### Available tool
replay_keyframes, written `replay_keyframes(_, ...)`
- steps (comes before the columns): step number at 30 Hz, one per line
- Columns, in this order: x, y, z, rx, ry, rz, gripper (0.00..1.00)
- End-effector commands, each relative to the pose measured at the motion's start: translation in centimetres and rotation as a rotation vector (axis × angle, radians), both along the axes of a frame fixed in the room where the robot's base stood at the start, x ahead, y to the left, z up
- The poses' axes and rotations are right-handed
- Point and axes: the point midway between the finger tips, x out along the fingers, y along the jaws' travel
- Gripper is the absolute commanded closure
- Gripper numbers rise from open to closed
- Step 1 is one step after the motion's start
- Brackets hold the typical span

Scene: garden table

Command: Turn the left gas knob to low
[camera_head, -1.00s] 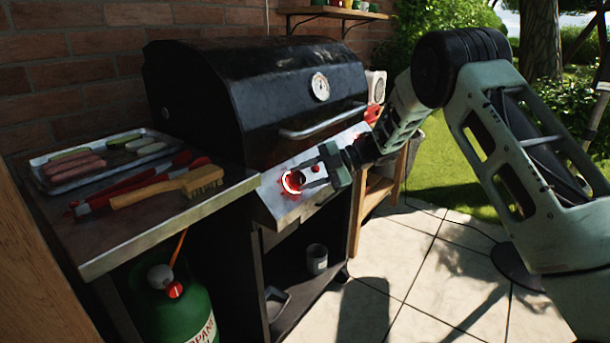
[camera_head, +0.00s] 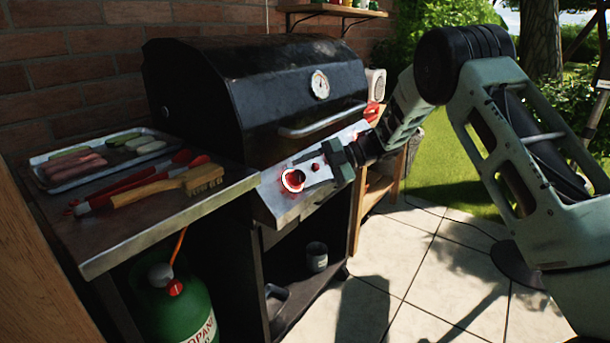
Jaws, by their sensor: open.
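The black grill (camera_head: 250,90) stands against the brick wall with its lid closed. The left gas knob (camera_head: 293,180), with a red ring, is on the sloping silver front panel (camera_head: 275,202) near its left end. My gripper (camera_head: 312,168) is open at the panel, with its fingers just right of the knob in this view. I cannot tell whether they touch it. The knob's pointer setting is too small to read. A bit of red shows by the fingers, partly hidden, and the panel further right is partly behind my wrist.
The side shelf (camera_head: 190,210) holds a wooden brush (camera_head: 165,187), red-handled tongs (camera_head: 130,185) and a food tray (camera_head: 80,182). A green propane tank (camera_head: 180,310) stands below. A cup (camera_head: 317,257) is on the lower shelf.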

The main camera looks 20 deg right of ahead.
Motion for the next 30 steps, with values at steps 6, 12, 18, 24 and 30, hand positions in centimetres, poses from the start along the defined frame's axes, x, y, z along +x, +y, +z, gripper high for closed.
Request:
replay_keyframes(6, -0.5, -4.3, 1.6, -0.002, -0.002, -0.006, 0.43)
replay_keyframes(12, -1.2, -8.8, 3.2, -0.002, -0.003, -0.006, 0.43)
replay_keyframes(18, -1.8, -12.6, 4.5, -0.002, -0.001, -0.005, 0.43)
replay_keyframes(24, -2.2, -14.8, 5.3, -0.001, -0.001, -0.003, 0.43)
replay_keyframes(30, -2.3, -15.3, 5.5, 0.000, 0.000, -0.001, 0.43)
